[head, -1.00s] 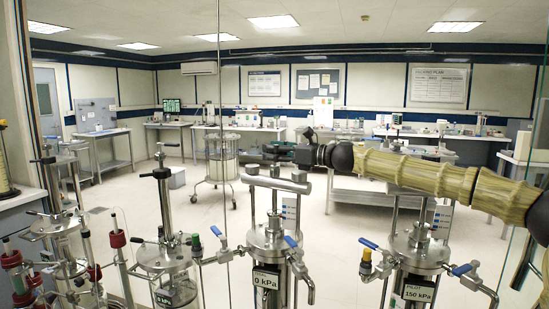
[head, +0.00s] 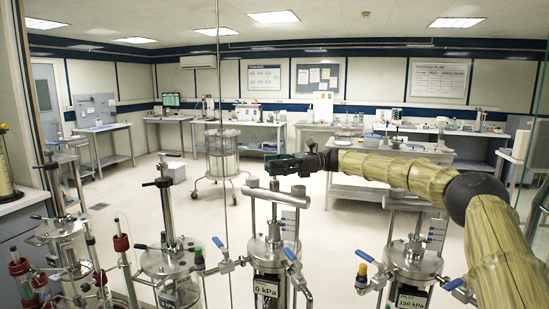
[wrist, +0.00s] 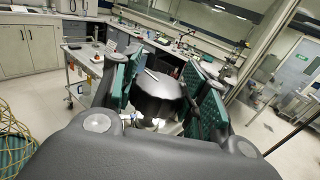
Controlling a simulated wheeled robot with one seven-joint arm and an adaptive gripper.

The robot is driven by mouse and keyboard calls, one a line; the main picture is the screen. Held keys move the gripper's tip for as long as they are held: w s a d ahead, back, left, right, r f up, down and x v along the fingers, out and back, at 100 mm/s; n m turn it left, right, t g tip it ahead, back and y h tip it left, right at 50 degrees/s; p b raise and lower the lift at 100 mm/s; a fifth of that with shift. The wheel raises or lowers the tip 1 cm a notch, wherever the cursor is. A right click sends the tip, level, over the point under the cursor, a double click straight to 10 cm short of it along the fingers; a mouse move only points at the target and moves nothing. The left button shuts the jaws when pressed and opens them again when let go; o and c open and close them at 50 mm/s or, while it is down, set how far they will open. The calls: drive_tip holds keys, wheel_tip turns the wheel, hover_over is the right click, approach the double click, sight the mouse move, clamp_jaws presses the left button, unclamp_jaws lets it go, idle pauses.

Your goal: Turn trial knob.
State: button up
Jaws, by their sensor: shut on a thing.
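A dark, round, fluted knob (wrist: 158,97) with a pale pointer line on its top sits between my gripper's green pads in the wrist view. My gripper (wrist: 165,85) is shut on it, with one pad on each side. In the head view my gripper (head: 283,167) lies level just above the crossbar (head: 262,197) of the middle column, whose plate (head: 267,289) reads 0 kPa. The knob cannot be made out clearly in the head view. The upper word on that plate is too small to read.
A column with a 150 kPa plate (head: 411,301) stands close on the right, with blue-handled valves. Another glass column (head: 168,262) stands on the left. A round trolley (head: 222,165) and benches stand behind. The floor between is clear.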

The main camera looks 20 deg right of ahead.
drive_tip(key=shift+n+g+p, duration=1)
drive_tip(key=shift+g+p, duration=0.05)
drive_tip(key=shift+g, duration=0.85)
drive_tip(key=o, duration=1)
drive_tip(key=shift+o, duration=0.2)
drive_tip(key=w+d, duration=0.1)
drive_tip(key=d, duration=0.6)
drive_tip(key=shift+w+d, duration=0.25)
drive_tip(key=shift+f, duration=0.1)
